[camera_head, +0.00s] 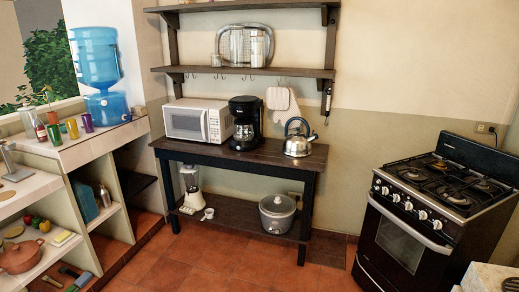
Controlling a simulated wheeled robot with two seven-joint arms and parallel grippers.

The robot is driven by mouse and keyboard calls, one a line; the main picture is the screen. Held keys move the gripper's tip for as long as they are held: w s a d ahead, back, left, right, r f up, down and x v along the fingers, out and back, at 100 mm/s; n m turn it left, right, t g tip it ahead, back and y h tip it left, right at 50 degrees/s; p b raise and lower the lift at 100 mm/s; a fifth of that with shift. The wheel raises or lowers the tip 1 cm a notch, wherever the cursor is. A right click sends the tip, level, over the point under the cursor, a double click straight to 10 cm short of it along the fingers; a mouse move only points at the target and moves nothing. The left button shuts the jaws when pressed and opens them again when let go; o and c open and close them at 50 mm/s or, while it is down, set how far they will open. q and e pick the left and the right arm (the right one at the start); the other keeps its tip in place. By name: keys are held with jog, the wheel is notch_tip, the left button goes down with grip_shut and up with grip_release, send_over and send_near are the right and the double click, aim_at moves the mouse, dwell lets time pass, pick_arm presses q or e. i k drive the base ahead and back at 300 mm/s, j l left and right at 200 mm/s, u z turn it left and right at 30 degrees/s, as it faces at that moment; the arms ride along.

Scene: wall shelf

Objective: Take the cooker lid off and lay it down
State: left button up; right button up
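The cooker (277,220) is a light grey, round pot-like appliance on the low bottom shelf of the dark table, at its right end. Its lid (278,205) sits on top of it, closing it. The bottom shelf (236,215) has bare room to the left of the cooker. Neither of my grippers shows in the head view.
The dark table (240,152) carries a white microwave (198,121), a black coffee maker (245,122) and a kettle (298,138). A blender (191,188) stands at the bottom shelf's left. A stove (440,205) stands right. Tiled floor (220,258) in front is clear.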

aim_at(277, 203)
jog(key=i, duration=1.75)
